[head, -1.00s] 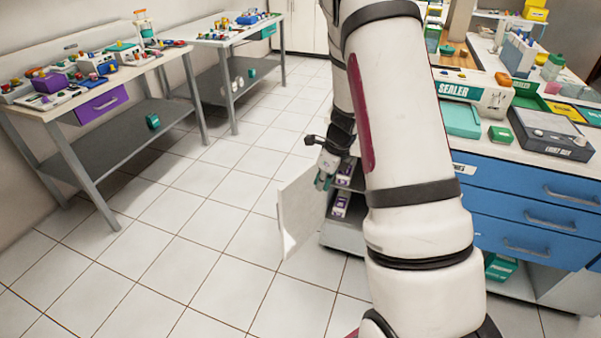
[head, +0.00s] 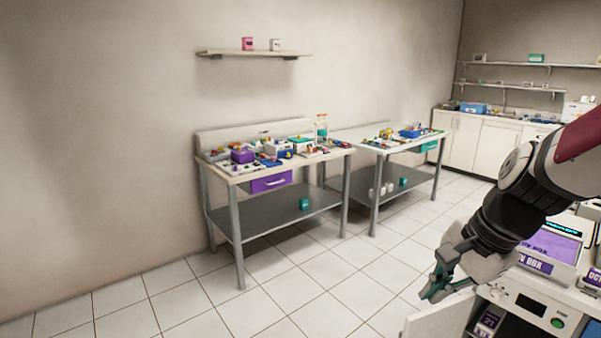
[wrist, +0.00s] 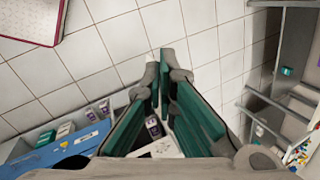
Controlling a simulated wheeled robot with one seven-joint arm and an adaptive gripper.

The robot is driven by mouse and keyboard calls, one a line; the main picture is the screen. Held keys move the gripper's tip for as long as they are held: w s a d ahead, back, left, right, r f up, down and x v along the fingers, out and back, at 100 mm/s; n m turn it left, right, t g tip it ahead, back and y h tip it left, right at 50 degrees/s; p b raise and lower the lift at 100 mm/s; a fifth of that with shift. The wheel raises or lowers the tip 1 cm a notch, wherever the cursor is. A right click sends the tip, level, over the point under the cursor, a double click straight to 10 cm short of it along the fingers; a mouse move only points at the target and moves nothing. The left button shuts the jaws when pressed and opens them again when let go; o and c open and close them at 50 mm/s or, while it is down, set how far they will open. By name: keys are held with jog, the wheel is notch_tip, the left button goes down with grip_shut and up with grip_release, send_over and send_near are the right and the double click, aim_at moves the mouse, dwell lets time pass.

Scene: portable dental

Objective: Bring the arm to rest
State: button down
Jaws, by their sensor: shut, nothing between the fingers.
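My gripper (head: 447,283) is at the lower right of the head view, at the end of my black and white arm, pointing down and to the left. Its teal-lined fingers are shut and empty. In the wrist view my gripper (wrist: 163,75) points at the white tiled floor. In the head view it hangs beside and above an open white door panel (head: 438,318) of a cabinet. It looks close to the panel; I cannot tell whether they touch.
A counter with a purple-screened box (head: 548,247) stands at the right, close to my arm. Two cluttered workbenches, the nearer with a purple drawer (head: 271,182), line the left wall. Tiled floor (head: 290,270) between is clear. Wall shelves (head: 252,54) are beyond.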

jog(key=s+a+r+n+h+p, duration=0.1)
jog(key=s+r+n, duration=0.3)
jog(key=s, duration=0.5)
jog(key=s+a+r+n+t+h+p, duration=0.1)
jog(key=s+r+n, duration=0.3)
jog(key=s+n, duration=0.5)
jog(key=shift+s+a+r+p, duration=0.15)
jog(key=shift+a+r+p, duration=0.05)
jog(key=shift+a+p, duration=0.25)
